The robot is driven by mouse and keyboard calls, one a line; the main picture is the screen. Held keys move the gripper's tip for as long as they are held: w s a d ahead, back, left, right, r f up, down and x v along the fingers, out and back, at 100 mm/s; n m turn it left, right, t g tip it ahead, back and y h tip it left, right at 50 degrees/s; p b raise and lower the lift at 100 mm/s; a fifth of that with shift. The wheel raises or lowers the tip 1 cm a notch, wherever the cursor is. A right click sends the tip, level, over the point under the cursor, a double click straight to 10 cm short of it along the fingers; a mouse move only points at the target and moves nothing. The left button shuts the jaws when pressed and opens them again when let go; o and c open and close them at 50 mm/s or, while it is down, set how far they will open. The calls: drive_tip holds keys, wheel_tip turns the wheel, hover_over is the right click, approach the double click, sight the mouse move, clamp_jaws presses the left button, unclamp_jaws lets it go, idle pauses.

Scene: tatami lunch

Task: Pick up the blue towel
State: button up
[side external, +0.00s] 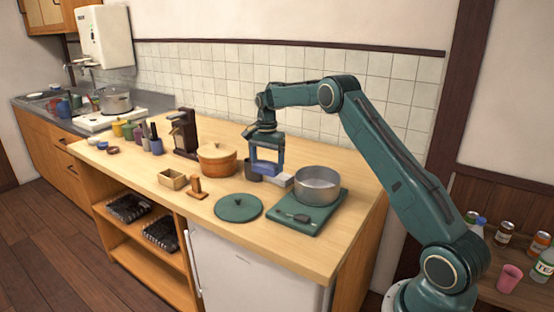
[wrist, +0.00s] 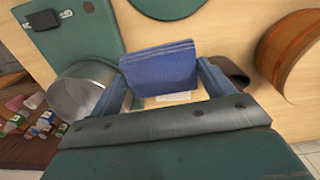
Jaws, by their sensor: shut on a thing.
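The blue towel (wrist: 160,72) is a folded block, held between the two fingers of my gripper in the wrist view. My gripper (side external: 267,165) is shut on it above the counter in the side view. There the towel (side external: 267,168) shows as a blue patch between the fingers, partly covered by them. A small white block-like thing (side external: 279,180) lies on the counter just below and to the right of the towel. Whether the towel touches anything below is hard to tell.
A steel pot (side external: 318,188) stands on a green board (side external: 300,222) right of my gripper. An orange lidded pot (side external: 217,162) stands to the left, and a dark cup (side external: 251,173) close by. A green round lid (side external: 238,208) lies in front, with a wooden box (side external: 172,180) further left.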

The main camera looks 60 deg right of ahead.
sight(317, 180)
wheel_tip(317, 180, up, 11)
drive_tip(key=shift+f, duration=0.15)
drive_tip(key=shift+s+d, duration=0.1)
idle(0.7)
drive_tip(key=s+d+r, duration=0.2)
drive_tip(key=s+d, duration=0.1)
drive_tip(key=s, duration=0.5)
drive_tip(key=s+d+r, duration=0.2)
drive_tip(key=s+d, duration=0.2)
drive_tip(key=s, duration=0.3)
drive_tip(key=shift+m, duration=0.4)
wheel_tip(317, 180, down, 16)
drive_tip(key=shift+f, duration=0.1)
drive_tip(key=shift+f, duration=2.05)
drive_tip(key=shift+f, duration=0.2)
